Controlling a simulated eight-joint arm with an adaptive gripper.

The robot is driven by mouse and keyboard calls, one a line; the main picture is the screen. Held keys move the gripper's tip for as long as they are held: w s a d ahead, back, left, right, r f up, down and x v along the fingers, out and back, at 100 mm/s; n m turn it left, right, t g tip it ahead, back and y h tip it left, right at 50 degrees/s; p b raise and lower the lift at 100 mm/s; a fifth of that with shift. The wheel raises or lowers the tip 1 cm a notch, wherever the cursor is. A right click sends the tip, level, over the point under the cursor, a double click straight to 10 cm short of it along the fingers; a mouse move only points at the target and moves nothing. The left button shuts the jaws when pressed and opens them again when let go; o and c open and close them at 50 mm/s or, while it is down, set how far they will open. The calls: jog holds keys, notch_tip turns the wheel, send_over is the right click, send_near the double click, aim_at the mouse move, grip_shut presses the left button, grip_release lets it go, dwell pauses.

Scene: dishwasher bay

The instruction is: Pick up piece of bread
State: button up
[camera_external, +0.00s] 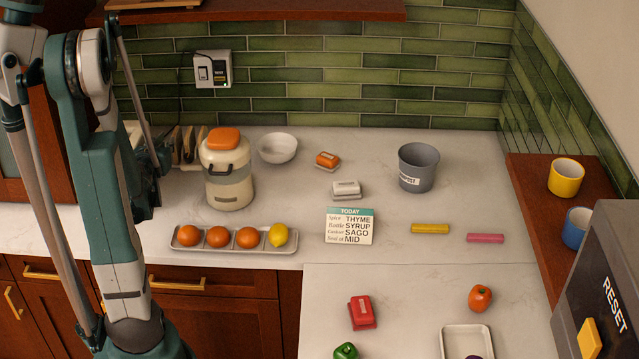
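Several upright slice-like pieces with brown edges, which look like bread (188,144), stand in a row at the back left of the counter, between my arm and the cream jar. My arm partly covers them, and their holder cannot be made out clearly. My gripper (150,172) seems to be the dark end behind my arm's green link, just left of the slices. Its fingers are mostly hidden, so I cannot tell whether it is open or touches a slice.
A cream jar with an orange lid (228,172) stands right of the slices. A tray (234,249) of oranges and a lemon lies in front. A white bowl (277,148), a sign (349,227) and a grey bin (418,168) stand farther right.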

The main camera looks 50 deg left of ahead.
aim_at(170, 132)
jog(key=shift+b+x, duration=0.55)
jog(key=shift+x, duration=2.85)
jog(key=shift+w+f, duration=0.1)
jog(key=shift+b+x, duration=0.5)
jog(key=shift+x, duration=2)
jog(key=shift+c, duration=0.5)
grip_shut()
